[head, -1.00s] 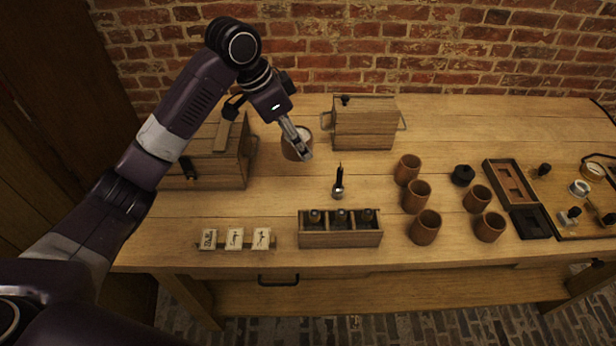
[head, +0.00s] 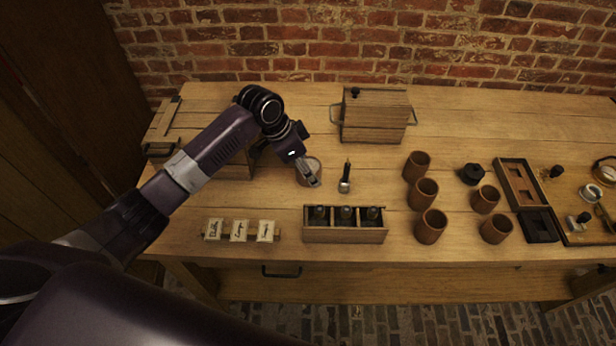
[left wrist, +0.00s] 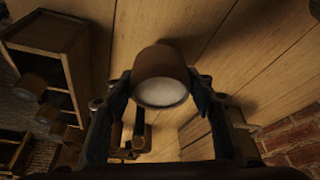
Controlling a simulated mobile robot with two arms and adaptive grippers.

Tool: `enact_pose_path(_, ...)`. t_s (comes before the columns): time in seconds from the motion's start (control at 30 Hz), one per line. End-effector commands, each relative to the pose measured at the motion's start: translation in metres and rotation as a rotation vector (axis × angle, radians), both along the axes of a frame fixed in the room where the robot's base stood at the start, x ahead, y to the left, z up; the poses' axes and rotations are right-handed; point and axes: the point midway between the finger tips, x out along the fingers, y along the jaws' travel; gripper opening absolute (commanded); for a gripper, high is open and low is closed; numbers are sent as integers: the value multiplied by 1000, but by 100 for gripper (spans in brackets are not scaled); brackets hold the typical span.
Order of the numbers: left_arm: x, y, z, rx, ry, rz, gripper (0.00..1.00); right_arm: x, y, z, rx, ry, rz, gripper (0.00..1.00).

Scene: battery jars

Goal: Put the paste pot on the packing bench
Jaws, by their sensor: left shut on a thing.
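The paste pot, a brown cup with a pale filling, shows in the head view (head: 309,165) and in the left wrist view (left wrist: 160,76). My left gripper (head: 313,183) is shut on it, with its fingers on both sides of the pot in the left wrist view (left wrist: 162,100). The pot is over the left-middle part of the wooden bench (head: 275,200), behind the three-slot bottle rack. I cannot tell whether its base touches the bench top. The fingers and arm hide part of the pot in the head view. My right gripper is out of view.
A lidded wooden box (head: 372,120) stands behind, and another box (head: 230,160) is partly hidden by my left arm. A dark-handled tool (head: 345,180) stands just right of the pot. The bottle rack (head: 345,234), cards (head: 239,231) and several brown cups (head: 424,191) are nearby.

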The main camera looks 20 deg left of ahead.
Motion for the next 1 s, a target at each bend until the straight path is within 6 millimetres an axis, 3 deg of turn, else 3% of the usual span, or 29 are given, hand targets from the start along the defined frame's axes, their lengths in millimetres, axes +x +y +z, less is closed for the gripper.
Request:
enact_pose_path(0.3,0,0,-39,0,0,0,11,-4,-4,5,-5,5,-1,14)
enact_pose_path(0.73,1,-1,-46,-2,-3,-1,11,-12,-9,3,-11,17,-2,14)
enact_pose_path(0.77,0,0,-47,0,0,0,52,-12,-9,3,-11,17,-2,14)
enact_pose_path(0.9,0,0,-47,0,0,0,67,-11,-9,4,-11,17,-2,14)
enact_pose_path(1.0,0,0,-47,0,0,0,67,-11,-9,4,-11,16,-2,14)
